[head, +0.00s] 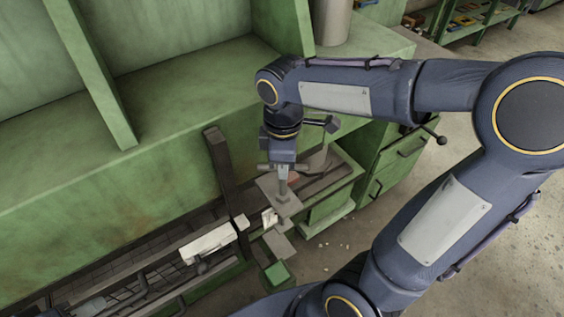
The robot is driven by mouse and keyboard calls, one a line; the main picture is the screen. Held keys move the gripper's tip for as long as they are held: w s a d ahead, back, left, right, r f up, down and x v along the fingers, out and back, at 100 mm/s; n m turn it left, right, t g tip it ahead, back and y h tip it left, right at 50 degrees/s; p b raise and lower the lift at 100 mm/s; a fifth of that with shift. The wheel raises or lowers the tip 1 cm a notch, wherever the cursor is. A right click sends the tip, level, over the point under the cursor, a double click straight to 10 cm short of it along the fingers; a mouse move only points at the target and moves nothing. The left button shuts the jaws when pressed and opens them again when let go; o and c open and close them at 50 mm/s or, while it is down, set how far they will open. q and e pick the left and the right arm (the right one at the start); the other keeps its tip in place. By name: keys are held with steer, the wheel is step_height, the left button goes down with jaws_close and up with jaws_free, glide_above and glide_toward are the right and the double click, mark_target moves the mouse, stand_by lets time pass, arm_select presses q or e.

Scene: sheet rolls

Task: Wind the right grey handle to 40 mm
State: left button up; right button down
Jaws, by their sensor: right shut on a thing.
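My right gripper (282,172) points down beside the green machine in the head view. It is shut on the upright grip of the right grey handle (283,188). The flat grey plate (276,203) below the fingers seems to be part of this handle or its mount. The fingers hide the top of the grip. No scale or millimetre reading can be made out. My left gripper cannot be made out in this view.
The green machine body (150,190) runs along the left. A white block (207,242) sits on the dark bed below it. A small green block (277,273) is near the handle. A green drawer cabinet (392,160) stands to the right. Floor is open beyond it.

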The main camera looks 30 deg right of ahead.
steer(key=m, duration=1.1)
steer(key=shift+m, duration=0.4)
steer(key=c, duration=1)
jaws_free()
steer(key=shift+p, duration=0.3)
step_height(320, 180, up, 10)
steer(key=p, duration=0.8)
steer(key=shift+p, duration=0.35)
steer(key=shift+s, duration=0.1)
